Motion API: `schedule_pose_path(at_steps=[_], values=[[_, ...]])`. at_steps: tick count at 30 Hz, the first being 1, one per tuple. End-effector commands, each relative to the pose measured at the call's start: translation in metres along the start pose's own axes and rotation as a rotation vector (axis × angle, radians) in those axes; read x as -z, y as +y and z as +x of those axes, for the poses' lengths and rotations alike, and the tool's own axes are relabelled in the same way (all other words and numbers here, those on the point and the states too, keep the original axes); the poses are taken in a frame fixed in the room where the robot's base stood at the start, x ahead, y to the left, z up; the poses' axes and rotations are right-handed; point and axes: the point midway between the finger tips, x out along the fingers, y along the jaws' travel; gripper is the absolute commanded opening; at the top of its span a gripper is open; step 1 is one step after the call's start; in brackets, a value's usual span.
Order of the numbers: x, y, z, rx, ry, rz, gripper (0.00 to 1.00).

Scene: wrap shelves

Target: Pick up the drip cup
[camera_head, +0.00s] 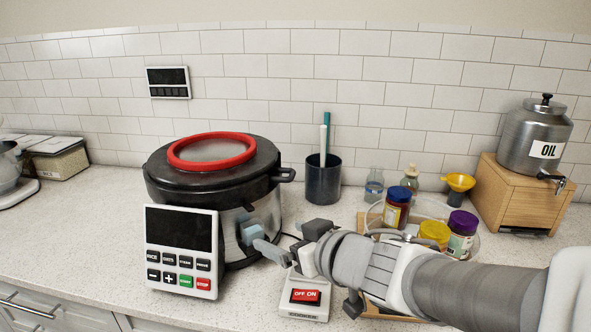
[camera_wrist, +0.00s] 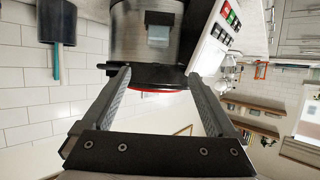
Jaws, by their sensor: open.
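The drip cup is a small, pale blue-grey piece (camera_head: 250,234) on the right side of the cooker (camera_head: 265,215), low on its steel wall. In the wrist view the drip cup (camera_wrist: 158,36) shows against the cooker wall, ahead of my fingertips and roughly centred between them. My gripper (camera_head: 287,240) is open and empty, just right of the drip cup, pointing at the cooker. In the wrist view my gripper (camera_wrist: 157,78) has its two fingers spread wide, with a gap between them and the drip cup. My gripper partly hides the cooker's lower right side in the head view.
A control panel (camera_head: 181,250) stands at the cooker's front. A switch box (camera_head: 304,297) lies below my gripper. A dark cup with utensils (camera_head: 323,180) stands behind. Jars (camera_head: 397,207) on a tray and an oil dispenser (camera_head: 535,137) are to the right. The counter's left front is clear.

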Motion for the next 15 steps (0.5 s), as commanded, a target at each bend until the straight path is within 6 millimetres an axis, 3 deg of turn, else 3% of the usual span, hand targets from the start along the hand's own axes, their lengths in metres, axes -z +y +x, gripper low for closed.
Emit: schedule_pose_path(at_steps=[15], values=[[0.002,0.001,0.037,-0.001,-0.003,0.004,0.93]])
